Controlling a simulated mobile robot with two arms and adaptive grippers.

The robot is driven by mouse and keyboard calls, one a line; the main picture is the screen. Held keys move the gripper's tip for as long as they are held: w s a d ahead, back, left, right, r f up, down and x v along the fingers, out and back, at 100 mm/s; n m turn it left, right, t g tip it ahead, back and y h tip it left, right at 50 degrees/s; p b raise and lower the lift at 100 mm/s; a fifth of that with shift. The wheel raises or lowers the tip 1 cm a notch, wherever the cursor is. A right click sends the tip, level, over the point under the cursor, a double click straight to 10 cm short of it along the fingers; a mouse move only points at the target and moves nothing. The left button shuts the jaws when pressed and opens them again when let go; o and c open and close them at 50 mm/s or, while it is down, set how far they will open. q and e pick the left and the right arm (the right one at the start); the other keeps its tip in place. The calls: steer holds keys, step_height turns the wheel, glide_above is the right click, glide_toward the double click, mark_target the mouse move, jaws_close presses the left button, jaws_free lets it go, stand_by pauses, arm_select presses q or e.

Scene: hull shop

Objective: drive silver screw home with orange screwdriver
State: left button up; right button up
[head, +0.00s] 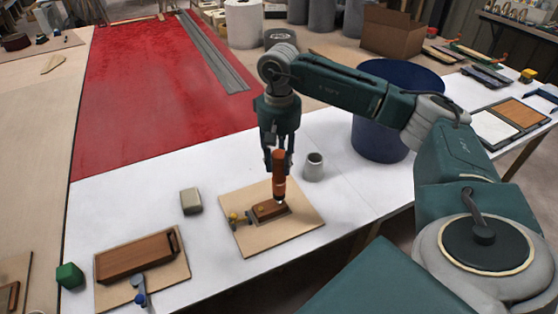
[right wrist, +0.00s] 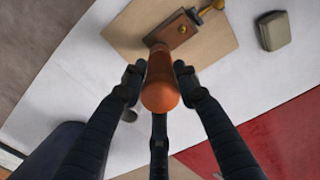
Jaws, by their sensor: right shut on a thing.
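My right gripper (head: 279,163) is shut on the orange screwdriver (head: 279,178), which it holds upright, handle up. The screwdriver's dark lower end points down at the right end of a small brown wooden block (head: 268,210). The block lies on a light plywood board (head: 290,235) on the white table. The silver screw cannot be made out; the tool's lower end covers that spot, and I cannot tell whether the tip touches it. My left gripper is not in view.
A brass-coloured clamp (head: 234,219) stands at the block's left. A grey metal cup (head: 313,167) is close right of the gripper, a large blue bin (head: 380,130) behind it. A beige block (head: 191,201), a green block (head: 69,276) and a larger wooden piece (head: 135,257) are left.

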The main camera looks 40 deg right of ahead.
steer(key=shift+f, duration=0.15)
stand_by(0.4)
steer(key=shift+r+p, duration=2.3)
steer(key=shift+r, duration=1.3)
